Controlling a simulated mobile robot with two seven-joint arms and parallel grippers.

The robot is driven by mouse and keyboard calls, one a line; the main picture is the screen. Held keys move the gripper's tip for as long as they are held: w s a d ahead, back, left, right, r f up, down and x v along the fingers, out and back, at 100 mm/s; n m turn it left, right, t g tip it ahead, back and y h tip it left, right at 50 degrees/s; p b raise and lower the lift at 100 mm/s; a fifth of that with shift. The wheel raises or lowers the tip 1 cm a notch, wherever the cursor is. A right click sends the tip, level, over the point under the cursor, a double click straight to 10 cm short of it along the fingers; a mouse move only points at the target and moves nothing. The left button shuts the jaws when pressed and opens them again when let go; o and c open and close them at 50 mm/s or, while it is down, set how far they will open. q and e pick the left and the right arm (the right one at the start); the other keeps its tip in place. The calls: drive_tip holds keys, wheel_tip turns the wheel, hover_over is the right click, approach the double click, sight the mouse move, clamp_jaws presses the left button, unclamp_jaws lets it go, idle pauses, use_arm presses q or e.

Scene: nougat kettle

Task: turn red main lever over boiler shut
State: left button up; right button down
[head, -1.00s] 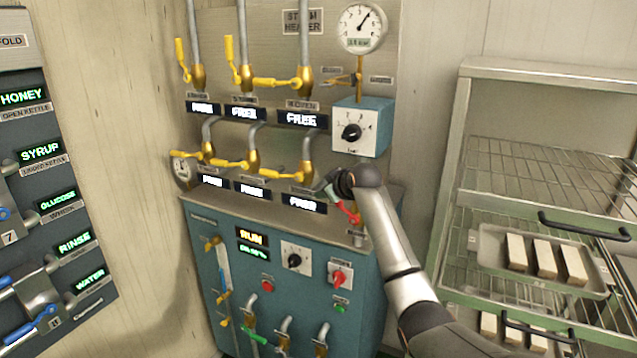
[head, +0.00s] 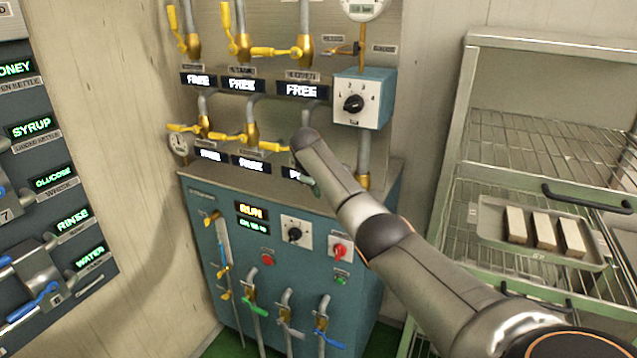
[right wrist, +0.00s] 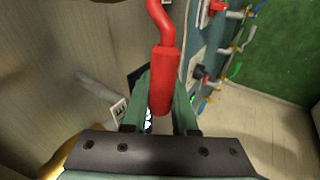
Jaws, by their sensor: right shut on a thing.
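The red main lever (right wrist: 165,68) shows in the right wrist view as a red grip with a bent red stem. It lies between the fingers of my right gripper (right wrist: 160,97), which is shut on it. In the head view my right gripper (head: 312,186) is mostly hidden behind my own wrist, in front of the panel just above the teal boiler cabinet (head: 215,190). The red lever is hidden there. A vertical pipe with a brass fitting (head: 363,181) stands just right of my wrist. My left gripper is not in view.
Yellow valve levers (head: 275,51) line the panel close to my wrist. A teal dial box (head: 378,95) is just above my forearm. A wire rack (head: 530,140) with a tray (head: 490,212) of bars stands at the right.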

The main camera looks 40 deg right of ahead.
drive_tip(key=shift+s+f+n+g+h+b, duration=0.15)
drive_tip(key=shift+f+n+g+h+b, duration=0.15)
drive_tip(key=shift+f+g+b, duration=0.85)
drive_tip(key=shift+r+t, duration=0.2)
drive_tip(key=shift+t, duration=0.15)
drive_tip(key=c, duration=1)
unclamp_jaws()
drive_tip(key=shift+r, duration=0.15)
